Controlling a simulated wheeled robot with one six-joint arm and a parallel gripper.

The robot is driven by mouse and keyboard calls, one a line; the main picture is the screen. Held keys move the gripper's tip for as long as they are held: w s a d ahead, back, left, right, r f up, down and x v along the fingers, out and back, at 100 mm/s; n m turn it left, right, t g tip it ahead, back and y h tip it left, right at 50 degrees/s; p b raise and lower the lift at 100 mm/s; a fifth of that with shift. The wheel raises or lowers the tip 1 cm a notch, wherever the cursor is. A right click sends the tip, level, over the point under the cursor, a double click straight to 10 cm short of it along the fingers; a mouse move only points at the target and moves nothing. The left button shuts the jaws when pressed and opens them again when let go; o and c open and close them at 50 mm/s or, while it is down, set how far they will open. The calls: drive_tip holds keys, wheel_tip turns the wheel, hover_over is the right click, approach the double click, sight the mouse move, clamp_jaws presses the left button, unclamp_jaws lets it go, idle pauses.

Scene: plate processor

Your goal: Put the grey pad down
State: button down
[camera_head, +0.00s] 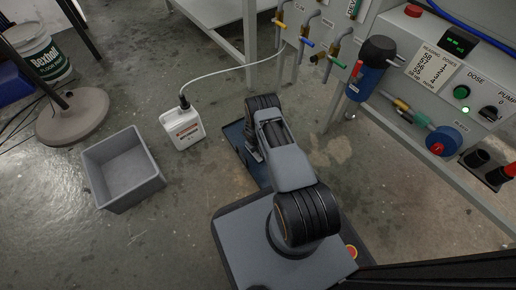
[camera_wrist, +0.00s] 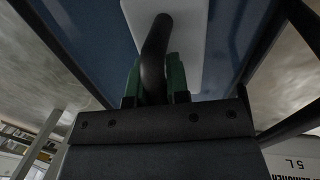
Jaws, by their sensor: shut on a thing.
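In the wrist view my gripper (camera_wrist: 155,80) has green-tipped fingers closed on a black curved handle. The handle stands in front of a pale grey flat piece, which appears to be the grey pad (camera_wrist: 194,40). Behind the pad is the blue tray (camera_wrist: 85,45); I cannot tell whether the pad touches it. In the head view the blue tray (camera_head: 238,140) lies on the floor beneath my arm. My arm hides the gripper and the pad there.
A white jug (camera_head: 184,130) with a hose stands left of the tray. A grey open bin (camera_head: 122,170) sits further left, on the floor. The plate processor (camera_head: 455,85) with its coloured valves is at the right. Bare floor lies in front of the bin.

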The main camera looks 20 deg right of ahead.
drive_tip(key=shift+f, duration=0.15)
drive_tip(key=c, duration=1.1)
unclamp_jaws()
